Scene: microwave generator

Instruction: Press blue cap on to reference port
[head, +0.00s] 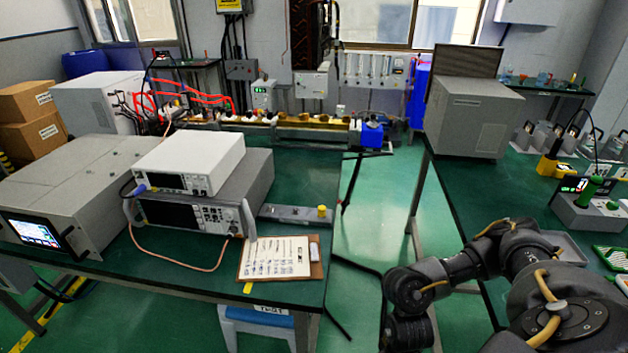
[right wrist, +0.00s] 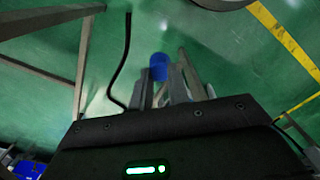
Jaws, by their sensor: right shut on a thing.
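My right gripper (right wrist: 168,82) is shut on the blue cap (right wrist: 159,67), which sits at its fingertips in the right wrist view over the green floor. In the head view my right arm comes in at the lower right, beside the bench gap. Its fingers and the cap do not show there. A white instrument (head: 172,183) stands on a dark-fronted instrument (head: 180,214) on the left bench. A blue connector (head: 141,188) is at the white one's left front. I cannot tell which small fitting is the reference port. My left gripper is not in view.
A grey cabinet with a screen (head: 75,190) stands left of the instruments. A copper cable (head: 170,262) loops in front. A clipboard (head: 281,259) and a grey bar with a yellow knob (head: 322,211) lie to the right. Open floor separates the left bench from the right bench (head: 470,190).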

